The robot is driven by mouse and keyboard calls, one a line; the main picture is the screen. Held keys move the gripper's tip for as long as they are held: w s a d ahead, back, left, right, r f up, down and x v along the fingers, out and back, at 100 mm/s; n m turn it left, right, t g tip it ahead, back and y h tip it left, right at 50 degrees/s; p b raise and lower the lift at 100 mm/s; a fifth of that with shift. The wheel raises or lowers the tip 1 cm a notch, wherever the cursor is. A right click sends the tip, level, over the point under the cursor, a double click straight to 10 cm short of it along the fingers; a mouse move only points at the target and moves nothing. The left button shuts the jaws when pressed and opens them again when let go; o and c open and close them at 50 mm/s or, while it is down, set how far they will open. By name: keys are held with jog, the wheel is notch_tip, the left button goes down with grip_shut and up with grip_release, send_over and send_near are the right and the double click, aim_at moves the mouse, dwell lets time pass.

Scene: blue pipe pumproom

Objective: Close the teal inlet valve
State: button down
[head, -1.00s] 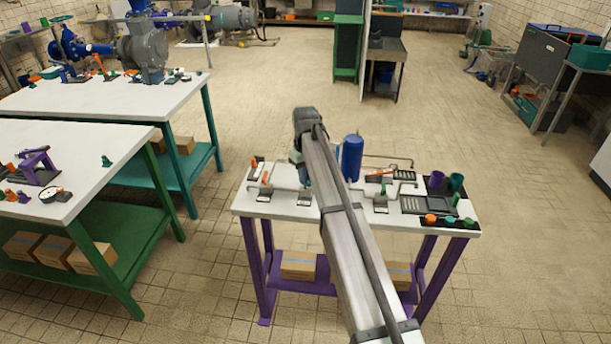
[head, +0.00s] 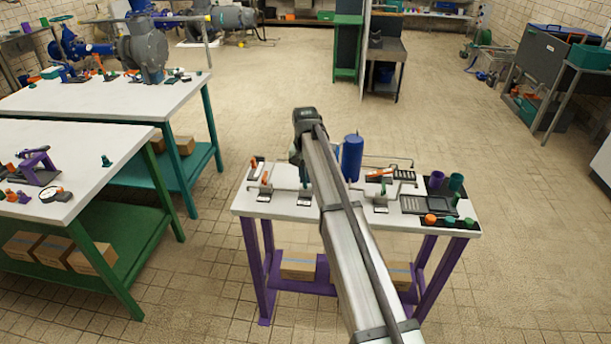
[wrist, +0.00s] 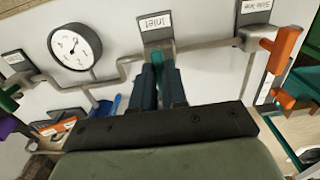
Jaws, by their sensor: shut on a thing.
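The teal inlet valve handle (wrist: 159,72) stands on the pipe below the white "Inlet" label (wrist: 156,22) in the wrist view. My gripper (wrist: 158,78) is shut on this handle, with one dark finger on each side of it. The fingers and the black palm hide part of the handle and its lower end. In the head view my arm covers the inlet valve, and the handle cannot be made out there.
An orange valve handle (wrist: 284,50) stands right of my gripper by another label. A round gauge (wrist: 75,47) is on the left. The bench (head: 265,208) also carries a blue tank (head: 352,158), pipes and a dark tray (head: 425,206).

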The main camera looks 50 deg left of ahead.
dwell(0.4)
jog(key=c, duration=1.2)
grip_release()
jog(key=shift+o, duration=0.2)
notch_tip(320, 180, up, 14)
jog(key=shift+f, duration=0.1)
